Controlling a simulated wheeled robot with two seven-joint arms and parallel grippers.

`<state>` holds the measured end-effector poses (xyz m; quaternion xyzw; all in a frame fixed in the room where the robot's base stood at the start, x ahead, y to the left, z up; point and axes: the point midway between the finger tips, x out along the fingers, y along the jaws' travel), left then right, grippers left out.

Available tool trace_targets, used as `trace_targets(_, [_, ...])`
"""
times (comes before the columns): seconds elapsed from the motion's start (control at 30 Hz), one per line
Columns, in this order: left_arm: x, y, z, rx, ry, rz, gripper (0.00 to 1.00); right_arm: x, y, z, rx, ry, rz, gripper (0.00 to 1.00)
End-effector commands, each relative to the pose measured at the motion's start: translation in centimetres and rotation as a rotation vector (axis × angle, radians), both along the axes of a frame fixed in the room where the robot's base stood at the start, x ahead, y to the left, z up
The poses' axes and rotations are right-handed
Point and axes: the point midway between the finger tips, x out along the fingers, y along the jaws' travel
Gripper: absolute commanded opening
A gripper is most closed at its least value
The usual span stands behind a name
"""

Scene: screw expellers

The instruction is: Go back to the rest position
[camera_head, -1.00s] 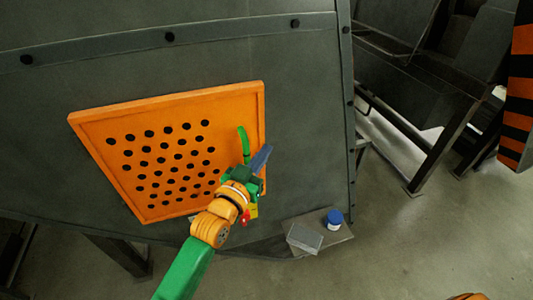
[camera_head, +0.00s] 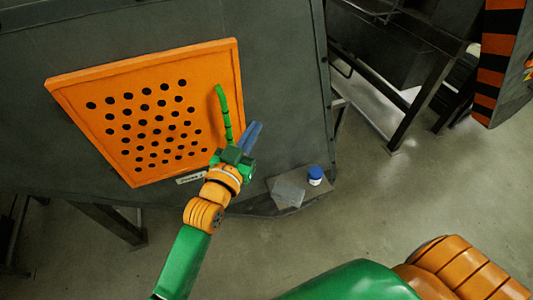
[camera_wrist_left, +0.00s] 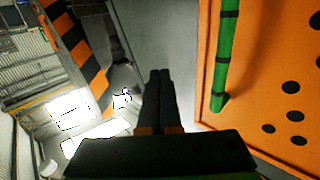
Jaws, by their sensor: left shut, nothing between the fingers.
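My left gripper (camera_head: 252,137) is in front of the lower right part of the orange perforated panel (camera_head: 100,75) in the head view. Its blue fingers are together with nothing between them. In the left wrist view the dark fingers (camera_wrist_left: 160,85) lie side by side, apart from the panel (camera_wrist_left: 270,70). The green handle (camera_head: 223,112) on the panel's right side shows just above the gripper, and it also shows in the left wrist view (camera_wrist_left: 225,60). My right arm shows at the bottom right of the head view, but its gripper is out of frame.
The floor (camera_head: 400,190) between is clear.

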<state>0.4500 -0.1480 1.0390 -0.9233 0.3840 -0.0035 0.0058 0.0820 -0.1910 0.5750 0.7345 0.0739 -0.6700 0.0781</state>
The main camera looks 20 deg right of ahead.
Motion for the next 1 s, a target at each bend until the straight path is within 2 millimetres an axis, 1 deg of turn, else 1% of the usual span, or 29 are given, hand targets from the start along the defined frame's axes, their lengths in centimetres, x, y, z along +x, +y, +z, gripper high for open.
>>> trace_targets(0.03, [-0.9, 0.0, -0.1, -0.004, 0.002, -0.002, 0.0, 0.1, 0.0, -0.1, 0.0, -0.001, 0.0, 0.5])
trace_targets(0.2, [-4.2, 0.1, -0.2, -0.003, 0.003, -0.001, 0.0, 0.3, 0.0, -0.3, 0.001, -0.005, 0.0, 0.5])
trace_targets(0.3, [-5.8, 0.2, -0.2, -0.001, 0.003, -0.001, 0.0, 0.3, 0.1, -0.5, 0.001, -0.005, 0.0, 0.5])
trace_targets(0.4, [-6.7, 0.2, -0.1, -0.001, 0.002, -0.001, 0.0, 0.3, 0.1, -0.5, 0.001, -0.005, 0.0, 0.5])
trace_targets(0.53, [-6.9, 0.3, -0.1, 0.002, 0.002, 0.0, 0.0, 0.2, 0.1, -0.5, 0.001, -0.005, 0.0, 0.5])
trace_targets(0.57, [-6.8, 0.3, -0.5, 0.007, 0.008, 0.003, 0.0, 0.2, 0.1, -0.5, 0.001, -0.005, 0.0, 0.5])
trace_targets(0.6, [-6.6, 0.6, -1.6, 0.021, 0.028, 0.011, 0.0, 0.2, 0.1, -0.5, 0.001, -0.005, 0.0, 0.5])
trace_targets(0.63, [-6.4, 0.9, -3.0, 0.04, 0.055, 0.022, 0.0, 0.2, 0.1, -0.5, 0.001, -0.005, 0.0, 0.5])
trace_targets(0.67, [-6.1, 1.4, -4.8, 0.064, 0.089, 0.036, 0.0, 0.2, 0.1, -0.5, 0.002, -0.005, 0.0, 0.5])
trace_targets(0.7, [-5.8, 2.4, -8.1, 0.106, 0.151, 0.06, 0.0, 0.2, 0.1, -0.5, 0.002, -0.005, 0.0, 0.5])
trace_targets(0.77, [-5.8, 4.6, -13.9, 0.18, 0.262, 0.106, 0.0, 0.2, 0.1, -0.5, 0.002, -0.005, 0.0, 0.5])
trace_targets(0.8, [-6.2, 6.4, -17.9, 0.229, 0.343, 0.137, 0.0, 0.2, 0.1, -0.5, 0.002, -0.005, 0.0, 0.5])
trace_targets(0.83, [-6.8, 7.8, -20.8, 0.265, 0.402, 0.16, 0.0, 0.2, 0.1, -0.5, 0.002, -0.005, -0.001, 0.5])
trace_targets(0.87, [-7.6, 9.4, -23.6, 0.301, 0.462, 0.183, 0.0, 0.2, 0.1, -0.5, 0.002, -0.005, -0.001, 0.5])
trace_targets(0.9, [-9.0, 11.5, -27.1, 0.346, 0.54, 0.213, 0.0, 0.2, 0.1, -0.5, 0.002, -0.005, -0.001, 0.5])
trace_targets(0.93, [-10.2, 13.1, -29.6, 0.379, 0.599, 0.235, 0.0, 0.2, 0.1, -0.5, 0.002, -0.005, -0.001, 0.5])
trace_targets(0.97, [-11.7, 14.9, -32.0, 0.412, 0.659, 0.257, 0.0, 0.2, 0.1, -0.5, 0.002, -0.005, -0.001, 0.5])
trace_targets(1.0, [-13.8, 17.2, -34.9, 0.454, 0.737, 0.286, 0.0, 0.2, 0.1, -0.5, 0.002, -0.005, -0.001, 0.5])
